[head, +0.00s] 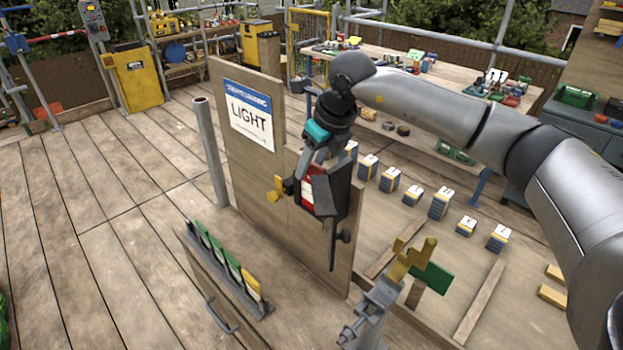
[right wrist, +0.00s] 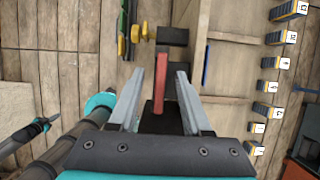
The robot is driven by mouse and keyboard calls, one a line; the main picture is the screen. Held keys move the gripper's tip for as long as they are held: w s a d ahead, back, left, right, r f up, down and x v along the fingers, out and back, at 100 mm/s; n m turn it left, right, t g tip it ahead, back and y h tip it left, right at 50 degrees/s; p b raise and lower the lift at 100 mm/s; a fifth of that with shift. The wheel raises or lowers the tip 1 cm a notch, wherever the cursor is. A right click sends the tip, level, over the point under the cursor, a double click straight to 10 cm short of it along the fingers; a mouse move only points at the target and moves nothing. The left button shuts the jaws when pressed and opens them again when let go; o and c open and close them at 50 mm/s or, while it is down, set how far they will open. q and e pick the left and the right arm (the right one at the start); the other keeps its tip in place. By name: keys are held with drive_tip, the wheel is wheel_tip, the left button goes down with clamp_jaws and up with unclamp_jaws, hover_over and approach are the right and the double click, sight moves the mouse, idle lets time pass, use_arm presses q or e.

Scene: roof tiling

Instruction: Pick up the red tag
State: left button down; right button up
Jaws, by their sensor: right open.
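The red tag (head: 309,190) is at an upright wooden panel (head: 265,180), partly covered by dark parts around it. In the right wrist view the red tag (right wrist: 161,85) stands edge-on as a narrow strip between my fingers. My right gripper (right wrist: 158,100) is open, with one grey finger on each side of the tag. In the head view my right gripper (head: 306,165) reaches down to the tag from above. I cannot tell whether either finger touches it.
A yellow knob (head: 275,188) sticks out beside the tag. A white and blue LIGHT sign (head: 250,115) is on the panel. A rack (head: 210,268) of green and yellow pieces stands in front. Several numbered blocks (head: 439,203) are behind, to the right. Floorboards at the left are clear.

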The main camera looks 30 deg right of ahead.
drive_tip(key=shift+f, duration=0.1)
clamp_jaws()
idle(0.3)
